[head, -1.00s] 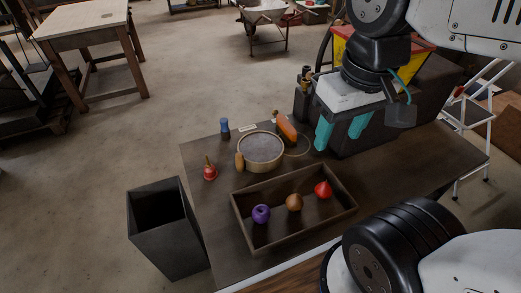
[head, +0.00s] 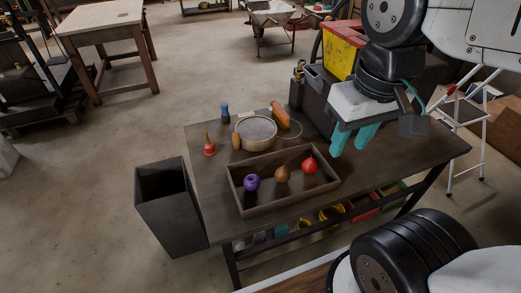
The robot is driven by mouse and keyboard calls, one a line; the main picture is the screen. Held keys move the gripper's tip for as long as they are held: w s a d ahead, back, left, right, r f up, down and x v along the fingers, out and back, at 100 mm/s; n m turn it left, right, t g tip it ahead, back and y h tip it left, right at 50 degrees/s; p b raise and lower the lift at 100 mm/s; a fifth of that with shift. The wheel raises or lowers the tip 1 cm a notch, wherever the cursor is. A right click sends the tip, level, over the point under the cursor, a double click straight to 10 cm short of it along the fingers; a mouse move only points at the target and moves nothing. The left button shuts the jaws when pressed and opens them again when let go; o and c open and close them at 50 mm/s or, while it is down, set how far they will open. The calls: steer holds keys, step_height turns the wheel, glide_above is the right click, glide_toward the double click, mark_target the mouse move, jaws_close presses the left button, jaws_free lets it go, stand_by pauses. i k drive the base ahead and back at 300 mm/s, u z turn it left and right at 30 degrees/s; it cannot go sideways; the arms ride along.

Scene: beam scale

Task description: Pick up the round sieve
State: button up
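The round sieve (head: 256,132) has a pale wooden rim and a grey mesh. It lies flat toward the back of the dark table (head: 217,185), behind a wooden tray. My gripper (head: 352,138) has teal fingers pointing down. It is right of the sieve and apart from it in the picture. A gap shows between the two fingers, and nothing is seen between them.
The tray (head: 296,200) holds a purple ball-like fruit (head: 251,182), a brown one (head: 282,173) and a red one (head: 309,165). A red bell-like item (head: 209,146), a blue-topped item (head: 225,113) and an orange item (head: 279,115) stand near the sieve. A dark bin (head: 170,205) stands left.

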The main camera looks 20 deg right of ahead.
mark_target(253, 132)
steer(key=k, duration=0.55)
steer(key=z, duration=0.9)
steer(key=i, duration=0.55)
steer(key=u, duration=0.8)
steer(key=i, duration=0.55)
steer(key=u, duration=0.1)
